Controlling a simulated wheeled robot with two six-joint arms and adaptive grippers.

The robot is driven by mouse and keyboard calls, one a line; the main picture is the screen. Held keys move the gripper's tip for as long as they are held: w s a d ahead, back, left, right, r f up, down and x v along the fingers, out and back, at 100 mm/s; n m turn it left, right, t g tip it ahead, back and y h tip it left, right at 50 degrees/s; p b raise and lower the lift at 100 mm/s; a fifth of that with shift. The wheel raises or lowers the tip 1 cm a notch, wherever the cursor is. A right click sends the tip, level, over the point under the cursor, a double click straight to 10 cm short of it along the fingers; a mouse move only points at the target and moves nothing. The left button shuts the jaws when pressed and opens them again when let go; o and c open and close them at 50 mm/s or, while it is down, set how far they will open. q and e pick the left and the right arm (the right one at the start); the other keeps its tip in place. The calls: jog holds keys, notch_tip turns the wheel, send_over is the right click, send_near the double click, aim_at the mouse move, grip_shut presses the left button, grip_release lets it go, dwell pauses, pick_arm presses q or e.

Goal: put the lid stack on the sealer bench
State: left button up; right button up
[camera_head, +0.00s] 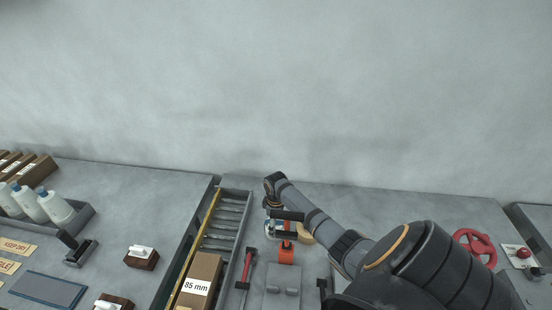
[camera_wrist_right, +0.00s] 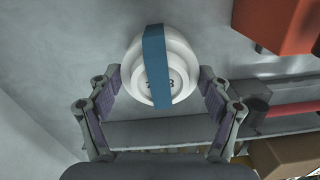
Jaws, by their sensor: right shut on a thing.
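The lid stack (camera_wrist_right: 180,60) is a round white stack with a blue band across it, seen end-on in the right wrist view. My right gripper (camera_wrist_right: 160,85) is shut on it, with a finger on each side. In the head view the right gripper (camera_head: 284,224) is above the middle bench, right of the roller conveyor, and the lid stack (camera_head: 270,229) shows small and partly hidden at it. The bench (camera_head: 405,203) is grey and runs along the wall; I cannot tell whether the stack touches anything. My left gripper is not in view.
The roller conveyor (camera_head: 232,210) carries an 85 mm box (camera_head: 199,280). An orange-red part (camera_head: 287,254), a red-handled tool (camera_head: 246,268) and a tan round item (camera_head: 305,234) are close to the gripper. A red handwheel (camera_head: 474,247) is at right. White bottles (camera_head: 55,207) stand at left.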

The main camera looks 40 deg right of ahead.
jog(key=shift+a, duration=0.15)
jog(key=shift+f, duration=0.1)
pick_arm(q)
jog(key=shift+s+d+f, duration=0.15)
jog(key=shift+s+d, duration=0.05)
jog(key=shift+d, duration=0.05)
pick_arm(e)
jog(key=o, duration=1.1)
jog(key=shift+r, duration=0.3)
pick_arm(q)
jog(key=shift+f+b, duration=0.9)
jog(key=shift+b, duration=0.1)
pick_arm(e)
notch_tip(320, 180, up, 12)
jog(key=shift+f, duration=0.1)
